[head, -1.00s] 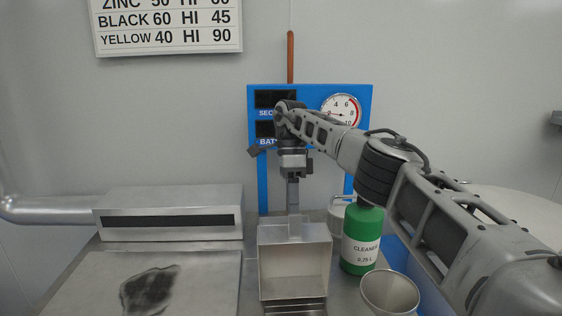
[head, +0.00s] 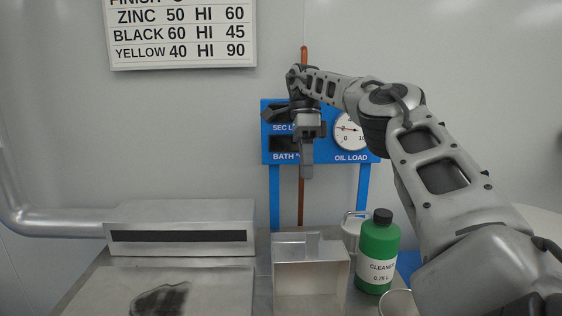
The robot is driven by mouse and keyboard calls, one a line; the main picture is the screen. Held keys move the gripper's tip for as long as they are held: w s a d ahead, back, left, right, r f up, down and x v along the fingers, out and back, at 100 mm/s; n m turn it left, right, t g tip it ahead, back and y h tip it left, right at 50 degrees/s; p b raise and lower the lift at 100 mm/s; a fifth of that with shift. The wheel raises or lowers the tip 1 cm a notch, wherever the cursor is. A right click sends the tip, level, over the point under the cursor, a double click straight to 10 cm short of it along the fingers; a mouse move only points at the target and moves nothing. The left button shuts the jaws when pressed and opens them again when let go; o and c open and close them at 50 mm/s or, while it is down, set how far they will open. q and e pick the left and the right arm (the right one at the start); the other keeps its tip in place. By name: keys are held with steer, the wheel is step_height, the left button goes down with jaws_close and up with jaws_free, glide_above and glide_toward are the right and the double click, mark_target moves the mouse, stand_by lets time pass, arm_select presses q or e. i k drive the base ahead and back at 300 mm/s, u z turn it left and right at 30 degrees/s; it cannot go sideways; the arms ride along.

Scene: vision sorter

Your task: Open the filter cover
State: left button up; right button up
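A square metal cover (head: 311,283) with raised rims and a small tab on its top edge stands at the bottom middle of the head view. It looks raised, its rimmed face toward me; its lower end is cut off by the frame. My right gripper (head: 306,172) hangs above the tab, apart from it, in front of the blue panel, pointing down. Its fingers show as one narrow strip, so I cannot tell whether they are open or shut. Nothing shows in it. My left gripper is not in view.
A green cleaner bottle (head: 378,255) stands right of the cover, with a pale mug (head: 352,232) behind it and a metal cup (head: 397,303) in front. A slotted metal box (head: 180,236) stands left. The blue gauge panel (head: 271,150) is behind my gripper.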

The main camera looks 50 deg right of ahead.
mark_target(311, 276)
steer(key=u, duration=0.05)
steer(key=k, duration=1.45)
